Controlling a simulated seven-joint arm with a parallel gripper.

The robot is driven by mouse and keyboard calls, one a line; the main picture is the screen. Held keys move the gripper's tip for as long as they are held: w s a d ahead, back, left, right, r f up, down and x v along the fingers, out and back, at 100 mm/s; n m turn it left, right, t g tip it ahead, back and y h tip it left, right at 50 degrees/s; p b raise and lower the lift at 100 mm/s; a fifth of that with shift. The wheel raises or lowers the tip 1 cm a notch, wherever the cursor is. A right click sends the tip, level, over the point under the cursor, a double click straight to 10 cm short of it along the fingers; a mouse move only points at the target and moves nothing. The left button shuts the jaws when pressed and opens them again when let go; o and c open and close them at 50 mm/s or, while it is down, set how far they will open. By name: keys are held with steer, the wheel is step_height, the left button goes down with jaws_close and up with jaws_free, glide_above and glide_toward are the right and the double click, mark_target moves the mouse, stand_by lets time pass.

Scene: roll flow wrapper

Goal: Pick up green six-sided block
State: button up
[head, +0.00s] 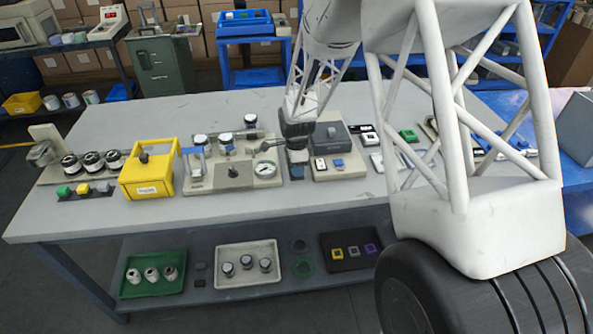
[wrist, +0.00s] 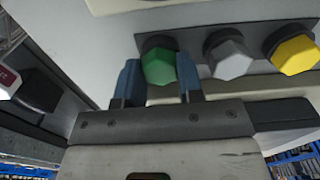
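My gripper (wrist: 160,84) is open, with one blue finger on each side of the green block. I cannot tell whether the fingers touch it. A grey six-sided block (wrist: 231,60) and a yellow one (wrist: 297,55) stand in a row to its right. In the head view, my gripper (head: 297,160) is low over the middle of the bench, and I cannot make out the green block there.
A white dial gauge (head: 265,170) is just left of my gripper in the head view. A grey-lidded box (head: 334,137) is close on its right. A yellow box (head: 146,178) and several jars stand farther left on the bench.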

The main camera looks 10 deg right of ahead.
steer(key=shift+c, duration=0.8)
steer(key=shift+r, duration=0.1)
steer(key=shift+r, duration=0.8)
step_height(320, 180, up, 2)
steer(key=shift+s, duration=0.1)
steer(key=s+d+r, duration=0.1)
steer(key=s, duration=1.4)
steer(key=shift+s+d, duration=0.2)
steer(key=shift+s, duration=0.15)
steer(key=shift+r, duration=0.1)
